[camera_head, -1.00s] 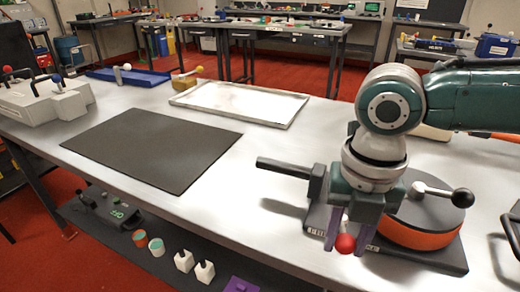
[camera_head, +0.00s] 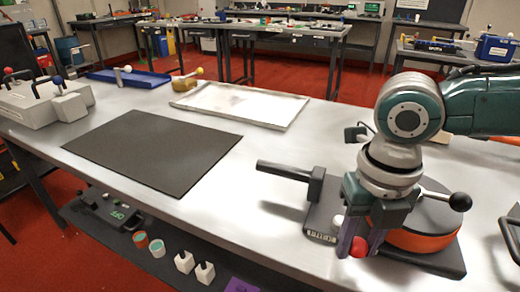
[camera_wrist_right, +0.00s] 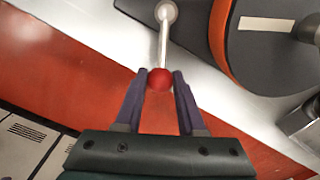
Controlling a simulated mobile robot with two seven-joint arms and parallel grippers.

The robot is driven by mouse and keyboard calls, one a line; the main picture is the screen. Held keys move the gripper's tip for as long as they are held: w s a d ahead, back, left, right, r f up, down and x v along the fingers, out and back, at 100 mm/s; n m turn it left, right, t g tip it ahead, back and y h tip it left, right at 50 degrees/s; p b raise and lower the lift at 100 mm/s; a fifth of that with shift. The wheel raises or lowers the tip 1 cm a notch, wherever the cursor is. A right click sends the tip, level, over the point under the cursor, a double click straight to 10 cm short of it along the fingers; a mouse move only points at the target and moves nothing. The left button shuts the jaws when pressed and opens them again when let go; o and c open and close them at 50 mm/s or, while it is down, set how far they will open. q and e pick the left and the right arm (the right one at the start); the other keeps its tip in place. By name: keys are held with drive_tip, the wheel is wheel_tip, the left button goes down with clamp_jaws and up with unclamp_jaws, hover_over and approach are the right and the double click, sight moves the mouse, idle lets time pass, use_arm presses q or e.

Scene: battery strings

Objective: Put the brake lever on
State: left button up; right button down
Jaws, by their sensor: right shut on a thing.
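The brake lever is a light rod (camera_wrist_right: 163,42) with a red ball (camera_head: 358,247) at its end. In the wrist view the ball (camera_wrist_right: 160,79) sits between my right gripper's purple fingertips (camera_wrist_right: 160,76), and the rod runs up to a round pale pivot (camera_wrist_right: 166,12). In the head view this pale pivot (camera_head: 338,222) shows left of the fingers. My right gripper (camera_head: 357,243) is shut on the ball, at the front of the dark base plate (camera_head: 318,228). An orange drum (camera_head: 410,240) with a dark top and black-knobbed crank stands just right of it. My left gripper is out of view.
A dark bar (camera_head: 284,170) on a block juts left from the plate. A black mat (camera_head: 155,150), a shallow metal tray (camera_head: 240,103), a blue tray (camera_head: 130,77) and a grey box (camera_head: 45,104) share the table. The tabletop left of the bar is clear.

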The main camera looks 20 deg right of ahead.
drive_tip(key=shift+s+d+n, duration=0.1)
drive_tip(key=shift+d+n, duration=0.35)
drive_tip(key=shift+n, duration=0.25)
drive_tip(key=shift+s+d+n, duration=0.1)
drive_tip(key=shift+d+n, duration=0.15)
drive_tip(key=shift+n, duration=0.15)
drive_tip(key=c, duration=0.6)
unclamp_jaws()
drive_tip(key=shift+o, duration=0.2)
wheel_tip(320, 180, up, 7)
drive_tip(key=p, duration=0.7)
drive_tip(key=shift+r+p, duration=0.15)
drive_tip(key=shift+p, duration=0.25)
